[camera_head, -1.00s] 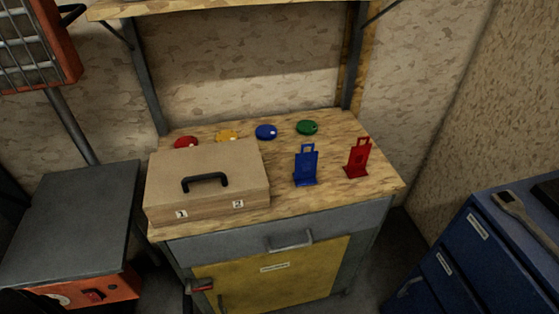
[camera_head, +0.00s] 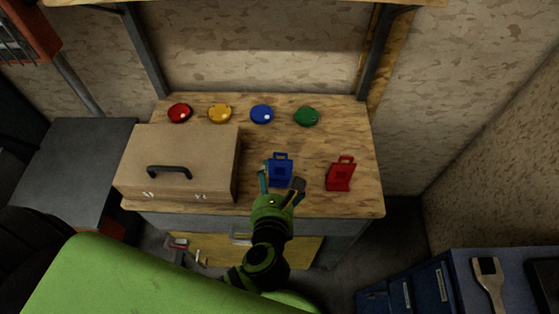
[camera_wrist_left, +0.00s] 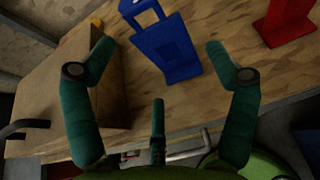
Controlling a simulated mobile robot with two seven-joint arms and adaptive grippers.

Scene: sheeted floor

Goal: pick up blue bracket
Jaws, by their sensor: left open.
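The blue bracket (camera_head: 281,168) stands on the wooden worktop, to the right of the brown case. It also shows in the left wrist view (camera_wrist_left: 168,46), beyond and between the spread fingers. My left gripper (camera_head: 281,184) is open and empty, just in front of the bracket, with its fingers pointing toward it. In the left wrist view the gripper (camera_wrist_left: 158,76) shows its fingers wide apart, and I see no contact with the bracket. My right gripper is not in view.
A red bracket (camera_head: 340,174) stands right of the blue one. The brown case (camera_head: 180,160) with a black handle lies to the left. Red, yellow, blue (camera_head: 262,114) and green round pieces line the back of the worktop (camera_head: 330,128). A blue cabinet (camera_head: 432,288) stands at lower right.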

